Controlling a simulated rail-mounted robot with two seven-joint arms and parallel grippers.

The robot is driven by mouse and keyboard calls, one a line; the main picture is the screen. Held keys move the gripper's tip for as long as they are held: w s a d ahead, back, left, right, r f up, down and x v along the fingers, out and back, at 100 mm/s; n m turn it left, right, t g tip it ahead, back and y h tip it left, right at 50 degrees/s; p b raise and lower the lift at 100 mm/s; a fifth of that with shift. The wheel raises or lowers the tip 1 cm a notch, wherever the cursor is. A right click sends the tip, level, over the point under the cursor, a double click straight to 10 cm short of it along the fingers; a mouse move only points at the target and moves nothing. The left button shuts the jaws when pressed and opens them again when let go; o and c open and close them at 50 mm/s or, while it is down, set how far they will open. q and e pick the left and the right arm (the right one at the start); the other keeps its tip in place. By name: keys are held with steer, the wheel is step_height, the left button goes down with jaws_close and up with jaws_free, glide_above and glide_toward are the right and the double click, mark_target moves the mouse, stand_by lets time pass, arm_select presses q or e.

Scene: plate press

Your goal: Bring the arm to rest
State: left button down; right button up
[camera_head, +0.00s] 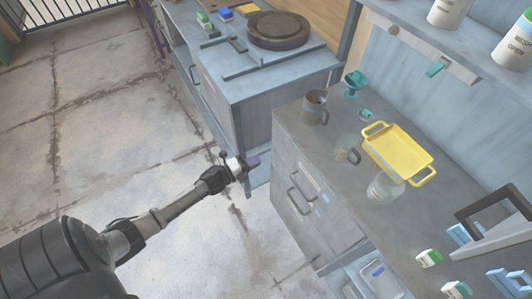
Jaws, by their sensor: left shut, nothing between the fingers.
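My left arm comes in from the lower left and reaches out over the floor. Its gripper (250,162) is shut and empty. It hangs in front of the blue-grey cabinet (240,113), apart from the counter things. A round brown-topped plate (278,29) sits on that cabinet, behind the gripper. My right gripper is not in view.
The right counter (290,118) holds a yellow tray (398,150), a brown mug (314,106), a clear jar (384,189), a teal item (355,83) and several small containers. A shelf with white bottles (515,42) is above. The concrete floor (95,140) at left is clear.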

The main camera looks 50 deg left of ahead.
arm_select(q)
steer(key=shift+v, duration=1.95)
steer(key=shift+n, duration=0.3)
